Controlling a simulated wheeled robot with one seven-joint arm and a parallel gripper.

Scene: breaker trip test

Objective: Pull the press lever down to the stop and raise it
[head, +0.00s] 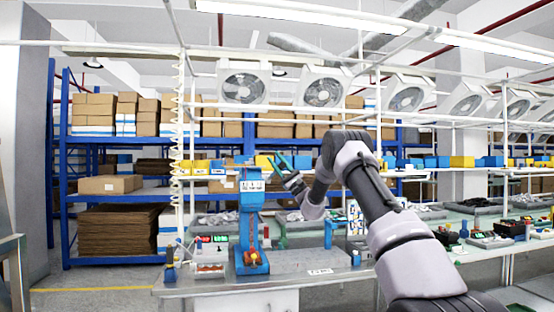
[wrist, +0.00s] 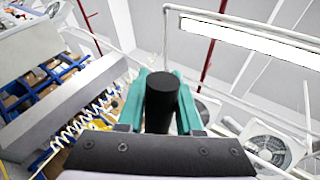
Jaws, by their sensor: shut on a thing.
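The blue press (head: 246,225) stands upright on the workbench, with a white label near its top and an orange-yellow piece low at its base. My gripper (head: 276,164) is beside and above the top of the press, at its right. In the wrist view the teal fingers of my gripper (wrist: 162,95) are closed around the round black grip of the press lever (wrist: 162,102). The rest of the lever is too small or hidden to make out in the head view.
The workbench (head: 175,288) carries a small red-and-green display (head: 212,239) left of the press and a flat grey plate (head: 318,258) to its right. A coiled cord (head: 178,120) hangs from the frame at the left. Fans (head: 243,87) hang above.

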